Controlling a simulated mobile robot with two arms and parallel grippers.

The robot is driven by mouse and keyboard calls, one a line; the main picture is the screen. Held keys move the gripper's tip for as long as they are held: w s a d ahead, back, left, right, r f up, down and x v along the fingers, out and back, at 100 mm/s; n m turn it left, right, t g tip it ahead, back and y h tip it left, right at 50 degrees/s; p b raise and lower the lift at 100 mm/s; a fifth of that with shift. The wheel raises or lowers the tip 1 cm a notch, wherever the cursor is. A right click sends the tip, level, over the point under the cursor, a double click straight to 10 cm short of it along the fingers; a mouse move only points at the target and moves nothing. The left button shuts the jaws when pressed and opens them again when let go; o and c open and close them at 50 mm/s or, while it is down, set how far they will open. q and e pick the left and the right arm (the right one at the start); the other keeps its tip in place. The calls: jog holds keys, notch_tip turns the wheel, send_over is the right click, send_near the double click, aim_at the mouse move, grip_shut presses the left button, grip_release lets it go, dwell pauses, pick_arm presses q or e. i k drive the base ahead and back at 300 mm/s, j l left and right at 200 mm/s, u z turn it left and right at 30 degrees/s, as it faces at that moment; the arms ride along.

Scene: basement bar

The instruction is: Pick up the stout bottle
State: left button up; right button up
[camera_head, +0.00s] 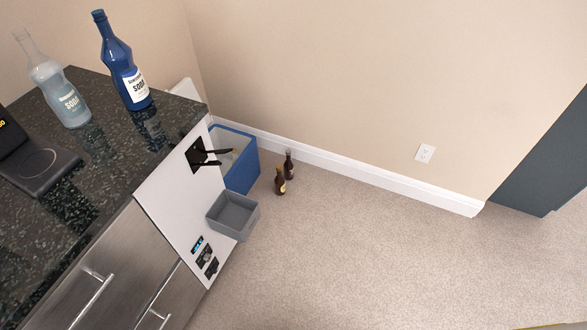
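Two small dark brown bottles stand upright on the carpet near the wall. The nearer bottle (280,182) has a yellowish label. The farther bottle (289,165) stands just behind it to the right, and its label is hard to make out. I cannot read either label, so I cannot tell which one is the stout bottle. Neither of my grippers is in view.
A blue open box (243,172) and a grey bin (234,216) are left of the bottles, beside a white panel (176,186) with black fittings. A blue soda bottle (121,67) and a clear one (57,88) stand on the dark counter (98,157). Carpet to the right is clear.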

aim_at(288, 166)
jog(key=i+l+u, duration=0.1)
jog(key=u, duration=0.55)
jog(key=i+l+u, duration=0.35)
jog(key=l, duration=0.25)
jog(key=i+l+u, duration=0.15)
jog(key=l, duration=0.2)
jog(key=i+l+u, duration=0.15)
jog(key=l, duration=0.15)
jog(key=l+u, duration=0.15)
jog(key=l, duration=0.25)
jog(key=i, duration=0.05)
